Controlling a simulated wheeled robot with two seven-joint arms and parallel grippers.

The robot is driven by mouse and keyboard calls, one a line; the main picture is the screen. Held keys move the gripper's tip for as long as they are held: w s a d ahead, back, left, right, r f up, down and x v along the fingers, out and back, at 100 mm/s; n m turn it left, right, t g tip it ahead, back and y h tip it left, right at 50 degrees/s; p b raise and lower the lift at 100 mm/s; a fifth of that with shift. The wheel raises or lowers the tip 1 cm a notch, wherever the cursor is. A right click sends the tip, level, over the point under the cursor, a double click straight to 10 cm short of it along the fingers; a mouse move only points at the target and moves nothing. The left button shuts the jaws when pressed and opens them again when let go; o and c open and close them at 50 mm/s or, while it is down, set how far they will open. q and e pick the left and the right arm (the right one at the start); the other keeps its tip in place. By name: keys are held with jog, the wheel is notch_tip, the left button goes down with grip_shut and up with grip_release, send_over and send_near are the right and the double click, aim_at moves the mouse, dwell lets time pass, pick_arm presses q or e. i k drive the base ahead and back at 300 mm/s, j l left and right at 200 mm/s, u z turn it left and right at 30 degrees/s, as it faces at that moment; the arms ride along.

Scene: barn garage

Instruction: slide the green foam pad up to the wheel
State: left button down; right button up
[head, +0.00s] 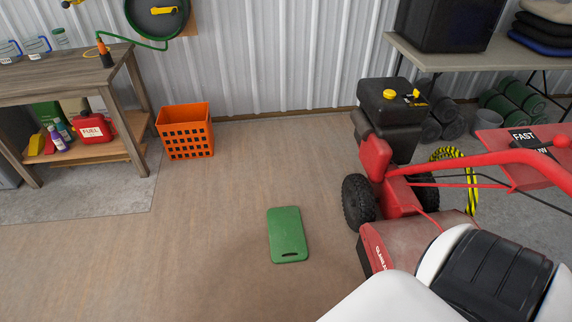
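The green foam pad (287,231) lies flat on the brown floor, its handle slot at the near end. The wheel (358,203) is a black knobby tyre on the red machine (400,195), to the right of the pad and slightly farther back. A strip of bare floor separates pad and wheel. Neither gripper shows in the head view. A white and black arm part of mine fills the lower right and hides part of the machine.
An orange crate (185,131) stands by the back wall. A wooden workbench (75,75) with a red fuel can (94,129) on its shelf is at left. A grey table (455,59) stands at the back right. Floor left of and behind the pad is clear.

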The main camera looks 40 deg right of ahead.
aim_at(287, 235)
jog(key=i+l+z, duration=0.1)
jog(key=i+z, duration=0.35)
jog(key=i, duration=0.15)
jog(key=i+j+z, duration=0.1)
jog(key=i+z, duration=0.35)
jog(key=i, duration=0.15)
jog(key=i+j+z, duration=0.3)
jog(key=i+z, duration=0.15)
jog(key=i, duration=0.15)
